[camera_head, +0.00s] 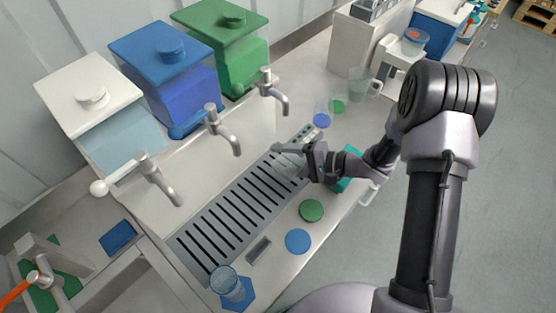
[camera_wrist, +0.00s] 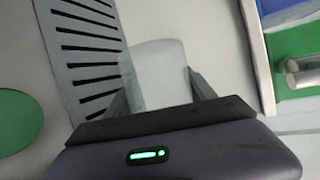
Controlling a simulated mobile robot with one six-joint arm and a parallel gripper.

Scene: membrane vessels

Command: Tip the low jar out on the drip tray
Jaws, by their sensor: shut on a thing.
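My gripper (camera_head: 289,158) is shut on a clear, pale low jar (camera_head: 291,166) over the right end of the drip tray. The drip tray (camera_head: 213,244) is a long grey slotted plate set in the counter below the taps. In the wrist view the jar (camera_wrist: 158,68) stands between the two fingers of my gripper (camera_wrist: 160,98), overlapping the edge of the drip tray (camera_wrist: 68,62). The jar is see-through and partly hidden by the fingers; I cannot tell its tilt or whether it holds anything.
Metal taps (camera_head: 222,128) overhang the tray, under green, blue and white tanks (camera_head: 180,85). A glass with blue liquid (camera_head: 322,116) and a clear jug (camera_head: 363,86) stand beyond.

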